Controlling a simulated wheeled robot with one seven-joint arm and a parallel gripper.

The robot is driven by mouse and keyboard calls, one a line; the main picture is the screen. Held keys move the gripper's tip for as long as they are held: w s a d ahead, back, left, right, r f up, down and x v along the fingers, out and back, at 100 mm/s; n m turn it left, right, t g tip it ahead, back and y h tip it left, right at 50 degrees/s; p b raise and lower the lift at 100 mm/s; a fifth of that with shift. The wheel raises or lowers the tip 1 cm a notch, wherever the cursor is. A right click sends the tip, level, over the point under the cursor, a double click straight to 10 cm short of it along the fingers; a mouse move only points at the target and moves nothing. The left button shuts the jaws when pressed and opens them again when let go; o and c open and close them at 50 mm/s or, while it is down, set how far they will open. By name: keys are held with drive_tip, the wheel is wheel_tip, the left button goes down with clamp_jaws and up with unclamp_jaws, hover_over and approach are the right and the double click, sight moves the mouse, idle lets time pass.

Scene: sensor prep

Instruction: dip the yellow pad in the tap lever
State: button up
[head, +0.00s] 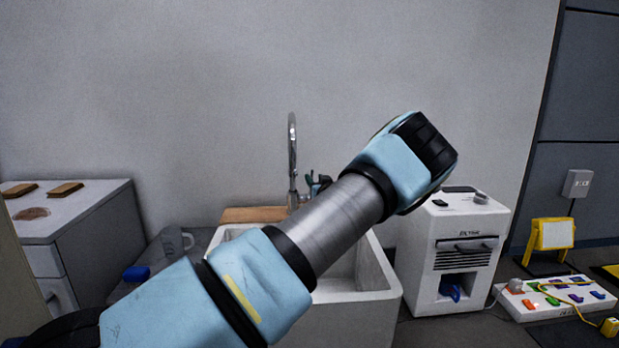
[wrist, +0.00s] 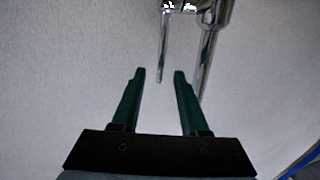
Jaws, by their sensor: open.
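The chrome tap (head: 292,150) rises behind the white sink. In the wrist view the tap (wrist: 212,45) is a shiny pipe at the upper right, and a thin chrome rod (wrist: 164,48), which looks like the tap lever, hangs left of it. My gripper (wrist: 157,75) is open and empty, its two dark green fingers apart, with the rod beyond the gap between the tips. In the head view my arm hides most of the gripper; small dark teal parts show beside the tap. I cannot pick out a yellow pad for certain.
My arm crosses the white sink (head: 385,300). A white machine (head: 465,225) stands to its right. Further right are a yellow-framed panel (head: 555,236) and a board with coloured parts (head: 520,306). Left are a clear jug (head: 173,242) and a cabinet with tan pads (head: 66,190).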

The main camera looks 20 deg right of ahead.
drive_tip(key=w+b, duration=0.2)
drive_tip(key=w, duration=0.5)
drive_tip(key=shift+w, duration=0.1)
drive_tip(key=shift+c, duration=0.2)
clamp_jaws()
idle(1.0)
